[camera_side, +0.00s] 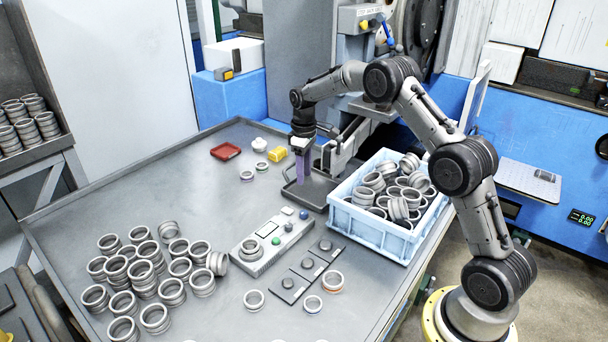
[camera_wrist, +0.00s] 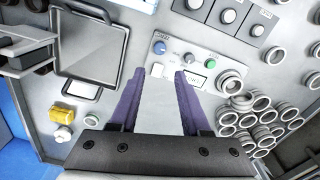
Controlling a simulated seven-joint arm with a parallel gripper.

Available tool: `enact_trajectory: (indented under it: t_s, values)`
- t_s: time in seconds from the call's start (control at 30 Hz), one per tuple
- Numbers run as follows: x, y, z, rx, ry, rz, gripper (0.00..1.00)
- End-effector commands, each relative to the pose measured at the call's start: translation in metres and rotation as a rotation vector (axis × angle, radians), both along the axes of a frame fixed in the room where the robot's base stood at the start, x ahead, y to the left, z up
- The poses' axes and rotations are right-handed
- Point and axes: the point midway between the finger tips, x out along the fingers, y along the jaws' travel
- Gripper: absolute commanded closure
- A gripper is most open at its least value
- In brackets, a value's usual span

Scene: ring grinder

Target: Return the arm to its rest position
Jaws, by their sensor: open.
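My gripper (camera_wrist: 161,82) shows in the wrist view with two purple fingers spread apart and nothing between them. In the side view my gripper (camera_side: 303,170) points down over the back of the table, above the dark square tray (camera_side: 312,197). In the wrist view the dark tray (camera_wrist: 88,55) lies left of the fingers and looks empty. My arm reaches across from the right, above the blue crate of rings.
The metal table (camera_side: 190,165) carries stacked rings (camera_side: 145,265) at the front left. A light blue crate (camera_side: 375,240) full of rings stands right of the gripper. A button panel (camera_side: 270,245), a red dish (camera_side: 226,151) and a yellow block (camera_side: 277,154) are nearby.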

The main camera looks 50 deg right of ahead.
Motion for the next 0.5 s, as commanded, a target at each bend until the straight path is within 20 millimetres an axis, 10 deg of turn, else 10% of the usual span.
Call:
enact_trajectory:
  t_s: [0.23,0.5]
  values:
    - [0.007,0.008,0.020,-0.011,-0.036,0.018,0.53]
    - [-0.013,0.055,0.151,-0.058,-0.219,0.088,0.53]
